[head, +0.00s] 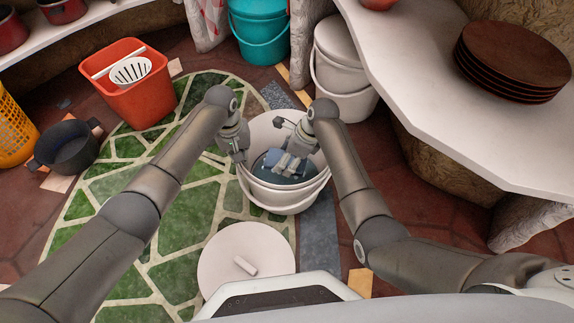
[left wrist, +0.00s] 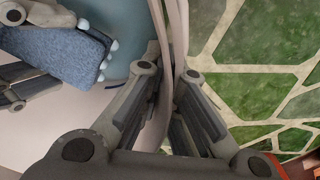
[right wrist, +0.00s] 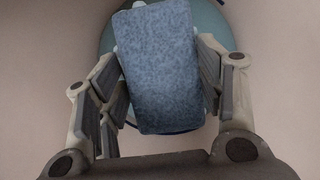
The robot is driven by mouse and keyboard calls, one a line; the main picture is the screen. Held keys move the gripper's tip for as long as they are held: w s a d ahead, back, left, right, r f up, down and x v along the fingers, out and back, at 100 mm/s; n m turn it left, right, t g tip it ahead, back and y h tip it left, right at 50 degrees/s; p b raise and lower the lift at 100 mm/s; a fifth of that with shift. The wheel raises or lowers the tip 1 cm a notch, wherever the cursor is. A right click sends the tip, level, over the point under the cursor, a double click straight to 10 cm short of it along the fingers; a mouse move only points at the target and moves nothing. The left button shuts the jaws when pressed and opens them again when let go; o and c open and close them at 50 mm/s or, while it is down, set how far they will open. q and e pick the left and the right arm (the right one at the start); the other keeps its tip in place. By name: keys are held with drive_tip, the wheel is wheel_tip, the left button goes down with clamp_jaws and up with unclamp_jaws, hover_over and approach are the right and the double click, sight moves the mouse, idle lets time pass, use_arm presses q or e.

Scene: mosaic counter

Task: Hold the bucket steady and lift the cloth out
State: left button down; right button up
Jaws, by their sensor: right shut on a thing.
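The white bucket (head: 283,199) stands on the floor in front of me, open at the top, with a blue-teal surface (head: 270,178) at its bottom. The cloth (right wrist: 160,70) is a blue, block-like piece; it also shows in the left wrist view (left wrist: 55,48). My right gripper (head: 291,163) reaches down inside the bucket, its fingers shut on the two sides of the cloth. My left gripper (head: 238,158) is at the bucket's left rim. In the left wrist view its fingers (left wrist: 168,75) lie close on both sides of the bucket wall. In the head view the right gripper partly hides the cloth.
A round white lid (head: 246,256) lies on the green patterned rug in front of the bucket. An orange bin (head: 130,95) and a dark pot (head: 66,148) stand at the left. A white counter (head: 445,95) with stacked brown plates (head: 513,60) overhangs at the right.

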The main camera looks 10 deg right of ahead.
drive_tip(key=shift+r, duration=0.9)
use_arm(q)
drive_tip(key=c, duration=1.6)
unclamp_jaws()
drive_tip(key=shift+o, duration=0.2)
